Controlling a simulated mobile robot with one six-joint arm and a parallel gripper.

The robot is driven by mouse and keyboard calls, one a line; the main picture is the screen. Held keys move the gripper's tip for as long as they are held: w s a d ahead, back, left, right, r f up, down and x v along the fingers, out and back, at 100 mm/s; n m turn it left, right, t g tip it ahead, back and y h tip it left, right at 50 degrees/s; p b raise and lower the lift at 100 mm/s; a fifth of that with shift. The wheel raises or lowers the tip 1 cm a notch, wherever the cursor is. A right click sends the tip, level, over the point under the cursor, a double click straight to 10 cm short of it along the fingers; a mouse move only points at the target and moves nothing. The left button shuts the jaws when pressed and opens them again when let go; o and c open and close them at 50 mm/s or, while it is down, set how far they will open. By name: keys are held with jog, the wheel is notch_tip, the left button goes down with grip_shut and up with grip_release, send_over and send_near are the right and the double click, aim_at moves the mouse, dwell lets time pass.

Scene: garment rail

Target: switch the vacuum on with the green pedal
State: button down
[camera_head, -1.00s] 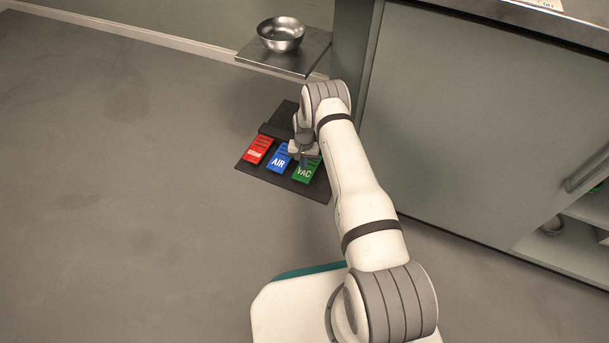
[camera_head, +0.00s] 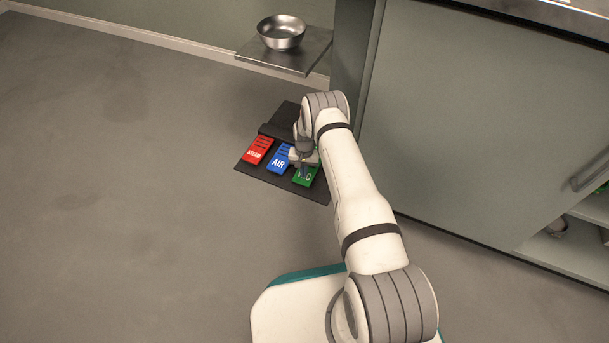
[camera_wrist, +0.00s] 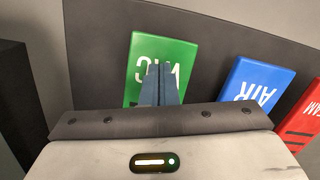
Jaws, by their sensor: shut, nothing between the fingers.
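The green pedal (camera_head: 306,178), lettered VAC, is the rightmost of three pedals on a dark floor plate (camera_head: 258,175) in the head view. In the wrist view the green pedal (camera_wrist: 170,50) shows upside down, with the fingers in front of part of its lettering. My gripper (camera_head: 304,170) points down at the green pedal, its fingers shut and empty. In the wrist view the shut fingertips (camera_wrist: 159,72) lie over the pedal's lettering. I cannot tell whether they touch it or whether the pedal is pressed down.
The blue AIR pedal (camera_head: 280,160) is just left of the gripper, and the red STEAM pedal (camera_head: 257,151) is beyond it. A metal bowl (camera_head: 281,32) stands on a shelf (camera_head: 295,60) above. A cabinet (camera_head: 470,130) fills the right. Open floor (camera_head: 120,210) lies left.

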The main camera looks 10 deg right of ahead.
jog(key=shift+w+d+r, duration=0.15)
jog(key=shift+w+d, duration=0.05)
jog(key=shift+w, duration=0.3)
jog(key=shift+w+d+r, duration=0.15)
jog(key=shift+w+r, duration=0.05)
jog(key=shift+w, duration=0.25)
jog(key=shift+w+d+r, duration=0.15)
jog(key=shift+w+d, duration=0.05)
jog(key=shift+w, duration=0.3)
notch_tip(320, 180, up, 8)
jog(key=p, duration=0.3)
jog(key=shift+w, duration=0.35)
jog(key=shift+d+f, duration=0.1)
jog(key=shift+f, duration=0.05)
